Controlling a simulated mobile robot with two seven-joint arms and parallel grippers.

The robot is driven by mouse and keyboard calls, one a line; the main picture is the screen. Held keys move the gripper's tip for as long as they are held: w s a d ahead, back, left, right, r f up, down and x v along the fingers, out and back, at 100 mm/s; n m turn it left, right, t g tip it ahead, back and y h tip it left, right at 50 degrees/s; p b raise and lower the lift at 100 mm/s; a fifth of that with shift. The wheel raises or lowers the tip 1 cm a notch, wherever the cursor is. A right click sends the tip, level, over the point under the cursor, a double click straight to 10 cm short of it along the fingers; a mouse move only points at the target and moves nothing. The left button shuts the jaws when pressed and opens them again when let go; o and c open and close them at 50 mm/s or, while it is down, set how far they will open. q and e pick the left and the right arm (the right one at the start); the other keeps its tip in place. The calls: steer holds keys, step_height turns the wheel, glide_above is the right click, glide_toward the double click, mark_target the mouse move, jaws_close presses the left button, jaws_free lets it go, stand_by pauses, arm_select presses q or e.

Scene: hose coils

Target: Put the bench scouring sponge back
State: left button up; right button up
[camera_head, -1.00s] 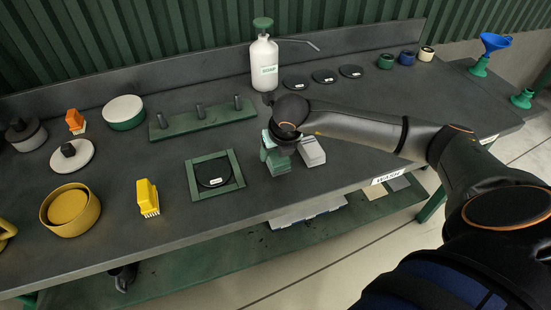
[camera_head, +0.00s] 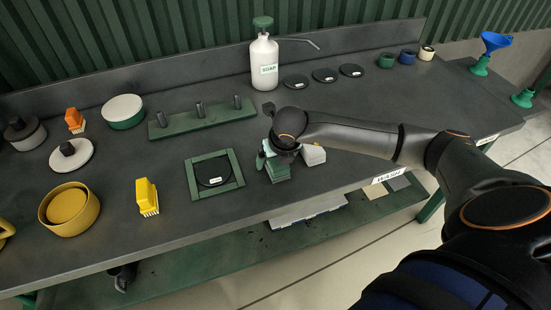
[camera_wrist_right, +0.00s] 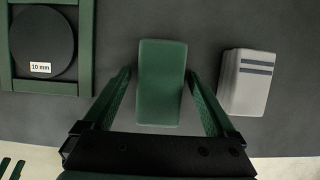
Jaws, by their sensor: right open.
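The green block-shaped sponge (camera_head: 278,173) lies on the bench near the front edge, right of the square green frame. It also shows in the right wrist view (camera_wrist_right: 162,83), between the two green fingers. My right gripper (camera_head: 274,158) is over the sponge with its fingers spread apart. In the right wrist view the right gripper (camera_wrist_right: 161,75) shows a gap on both sides of the sponge, so it does not hold it. The gripper partly hides the sponge in the head view. My left gripper does not show clearly in any view.
A grey block (camera_head: 312,155) with dark stripes lies just right of the sponge. The green frame (camera_head: 193,180) around a black disc labelled 10 mm is on the left. A soap bottle (camera_head: 264,62) and a green pegged rack (camera_head: 160,131) stand behind. A yellow brush (camera_head: 147,197) lies further left.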

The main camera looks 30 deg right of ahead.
steer(key=shift+r, duration=0.5)
steer(key=v, duration=1.1)
steer(key=shift+s+r+p, duration=0.2)
steer(key=shift+p, duration=0.15)
